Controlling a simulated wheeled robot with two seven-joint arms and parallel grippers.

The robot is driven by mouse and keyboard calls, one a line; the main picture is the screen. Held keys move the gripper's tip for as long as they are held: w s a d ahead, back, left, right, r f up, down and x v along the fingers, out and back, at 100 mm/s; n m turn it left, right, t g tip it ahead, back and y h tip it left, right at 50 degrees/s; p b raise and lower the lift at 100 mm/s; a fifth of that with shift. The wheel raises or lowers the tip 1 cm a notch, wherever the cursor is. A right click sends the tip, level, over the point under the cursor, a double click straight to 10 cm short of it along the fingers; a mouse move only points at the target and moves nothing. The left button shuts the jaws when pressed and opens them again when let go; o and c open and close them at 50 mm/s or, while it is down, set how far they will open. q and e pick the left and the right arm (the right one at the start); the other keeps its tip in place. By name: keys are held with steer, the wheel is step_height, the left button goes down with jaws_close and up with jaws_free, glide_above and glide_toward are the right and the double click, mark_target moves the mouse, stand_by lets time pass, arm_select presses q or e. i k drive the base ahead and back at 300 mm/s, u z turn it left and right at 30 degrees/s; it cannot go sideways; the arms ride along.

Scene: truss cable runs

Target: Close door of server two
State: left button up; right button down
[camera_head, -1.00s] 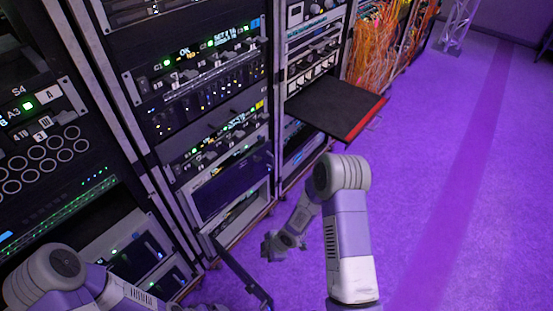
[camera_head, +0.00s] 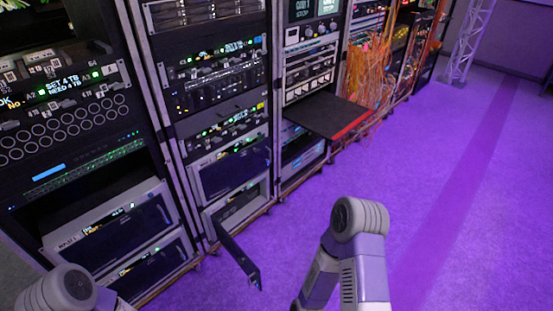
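A dark door panel (camera_head: 238,260) stands open on the lowest visible unit of the middle rack. It sticks out from the rack front toward the lower right. The opening of that unit (camera_head: 238,207) shows behind it, with a pale frame. I cannot read a label that marks this unit as server two. Only upper links of my arms show, at the lower left and lower middle right. Both grippers are out of view, and no part of my arms is seen touching the door.
A dark shelf with a red edge (camera_head: 330,115) juts out from the rack right of the open door. Orange cables (camera_head: 370,75) hang beyond it. A closed dark-fronted unit (camera_head: 235,170) sits above the open one. The purple floor (camera_head: 455,190) at right is clear.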

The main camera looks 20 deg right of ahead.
mark_target(219, 177)
steer(key=z, duration=1.75)
steer(key=i, duration=1.2)
steer(key=u, duration=2.45)
steer(key=i, duration=0.5)
steer(key=z, duration=0.05)
